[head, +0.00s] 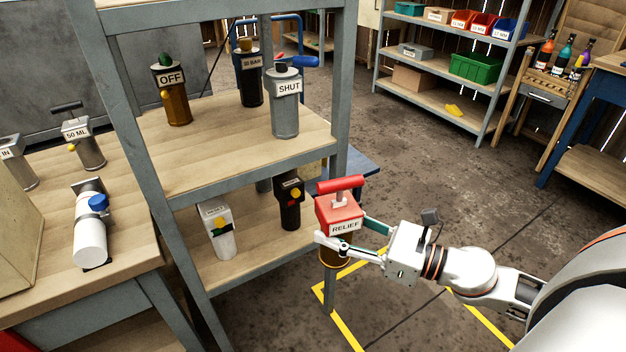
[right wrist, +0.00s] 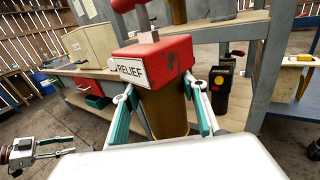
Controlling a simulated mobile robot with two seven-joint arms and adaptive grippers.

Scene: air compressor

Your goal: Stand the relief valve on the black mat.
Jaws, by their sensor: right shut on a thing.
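The relief valve (head: 338,212) has a red top with a red T-handle, a white RELIEF label and a brownish cylindrical body. My right gripper (head: 348,246) is shut on its body and holds it upright, in front of the grey shelf's right post. In the right wrist view the relief valve (right wrist: 165,100) sits between the two green-padded fingers. My left gripper (right wrist: 75,148) shows at the lower left of that view, empty, its fingers apart. I cannot make out a black mat for certain; dark edges show under a white cylinder on the left bench.
The white cylinder (head: 90,240) with a blue cap lies on the left bench (head: 135,225). Open floor lies to the right.

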